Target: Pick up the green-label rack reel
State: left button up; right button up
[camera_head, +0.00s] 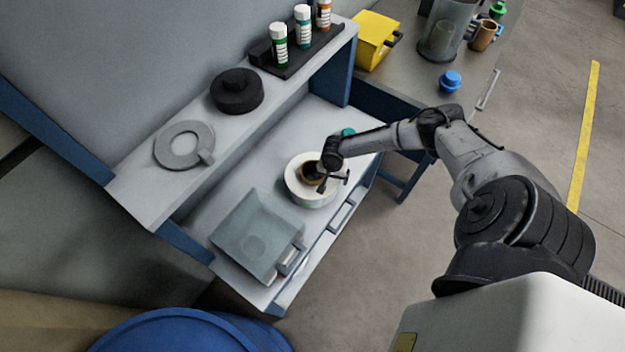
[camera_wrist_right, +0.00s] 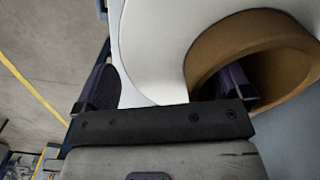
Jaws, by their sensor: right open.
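A white reel (camera_head: 296,190) with a brown cardboard core lies flat on the lower shelf. A faint green patch shows low on its front side. It fills the upper right of the right wrist view (camera_wrist_right: 160,45). My right gripper (camera_head: 334,182) is open at this reel. In the wrist view, one finger is at the core's opening and the other beyond the outer edge, with the white ring between. Contact cannot be told. A small white cylinder with a green label (camera_head: 279,46) stands on a black rack (camera_head: 299,58) on the upper shelf. My left gripper is not in view.
A grey tray (camera_head: 252,235) lies left of the white reel. The upper shelf holds a grey ring (camera_head: 184,146) and a black round block (camera_head: 237,91). A yellow box (camera_head: 375,40) and blue knob-like object (camera_head: 450,81) are on the right-hand table.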

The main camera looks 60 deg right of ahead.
jog(key=shift+c, duration=0.3)
jog(key=shift+r, duration=0.1)
grip_shut()
dwell(0.5)
